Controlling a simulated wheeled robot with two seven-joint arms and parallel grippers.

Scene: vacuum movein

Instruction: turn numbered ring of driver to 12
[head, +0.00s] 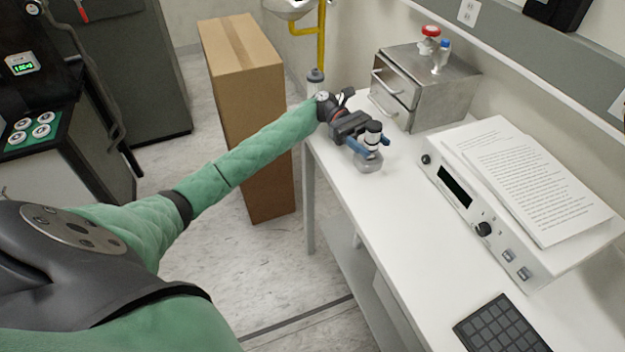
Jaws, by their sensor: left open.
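A small upright device with a dark cap, a white band and a rounded grey base (368,164) stands on the white bench near its left edge. It may be the driver, but no numbers can be read on it at this size. My left gripper (372,145) is at its upper part, with one blue finger on each side of the white band. The jaws are open, and I cannot tell whether either finger touches it. My right gripper is not in view.
A metal drawer box (447,90) with a red knob and a blue-capped part on top stands behind. A white instrument (447,188) carrying papers (530,180) is to the right. A dark keypad (500,328) lies in front. A cardboard box (262,130) stands left of the bench (385,215).

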